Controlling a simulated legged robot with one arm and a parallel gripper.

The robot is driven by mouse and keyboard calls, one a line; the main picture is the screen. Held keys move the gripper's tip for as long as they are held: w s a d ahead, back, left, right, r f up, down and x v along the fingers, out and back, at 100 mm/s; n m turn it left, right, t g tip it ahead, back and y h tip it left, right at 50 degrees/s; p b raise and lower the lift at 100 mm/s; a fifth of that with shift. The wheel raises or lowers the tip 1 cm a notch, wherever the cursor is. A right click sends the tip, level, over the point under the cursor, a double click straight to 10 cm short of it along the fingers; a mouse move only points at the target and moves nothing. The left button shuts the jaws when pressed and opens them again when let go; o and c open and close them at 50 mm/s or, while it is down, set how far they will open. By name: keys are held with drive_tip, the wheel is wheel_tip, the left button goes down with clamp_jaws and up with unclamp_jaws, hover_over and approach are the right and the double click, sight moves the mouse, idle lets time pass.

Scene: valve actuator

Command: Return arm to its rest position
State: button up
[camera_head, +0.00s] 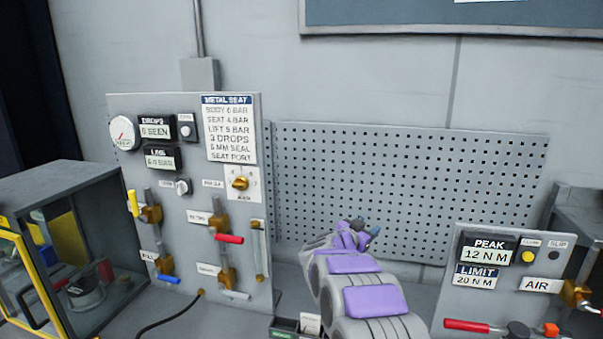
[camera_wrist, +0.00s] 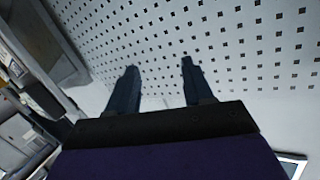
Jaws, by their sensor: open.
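My arm reaches up from the bottom of the head view, with grey and purple links, towards the perforated board. My gripper (camera_head: 358,229) is at its far end, in front of the lower part of that board. In the wrist view my gripper (camera_wrist: 160,85) shows two dark fingers set wide apart. Nothing is between them. The perforated board (camera_wrist: 225,45) fills the view beyond the fingertips, and I cannot tell the exact gap to it.
A valve panel (camera_head: 190,225) with gauge, displays and coloured levers stands left of my arm. A yellow-framed cabinet (camera_head: 60,190) is at far left. A smaller panel (camera_head: 470,300) with a red-handled lever stands right. Small bins (camera_head: 285,327) sit low beside my arm. The perforated board (camera_head: 420,165) is behind.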

drive_tip(key=s+a+r+n+t+y, duration=0.2)
drive_tip(key=a+r+n+y, duration=0.2)
drive_tip(key=a+y, duration=0.5)
drive_tip(key=s+a+n+g+y+b, duration=0.1)
drive_tip(key=s+a+n+y, duration=0.25)
drive_tip(key=s+a, duration=0.5)
drive_tip(key=s+d+f+n+g, duration=0.1)
drive_tip(key=s+d+f+g, duration=0.2)
drive_tip(key=s, duration=1.4)
drive_tip(key=s+d+f+g+h+b, duration=0.1)
drive_tip(key=s+d+f+g, duration=0.2)
drive_tip(key=s, duration=1.5)
drive_tip(key=s+d+f+n+g+h+b, duration=0.1)
drive_tip(key=s+d+f+g, duration=0.2)
drive_tip(key=s+f+g, duration=0.5)
drive_tip(key=shift+s+f+n+g, duration=0.15)
drive_tip(key=shift+s+n+g, duration=0.4)
drive_tip(key=shift+s, duration=4.4)
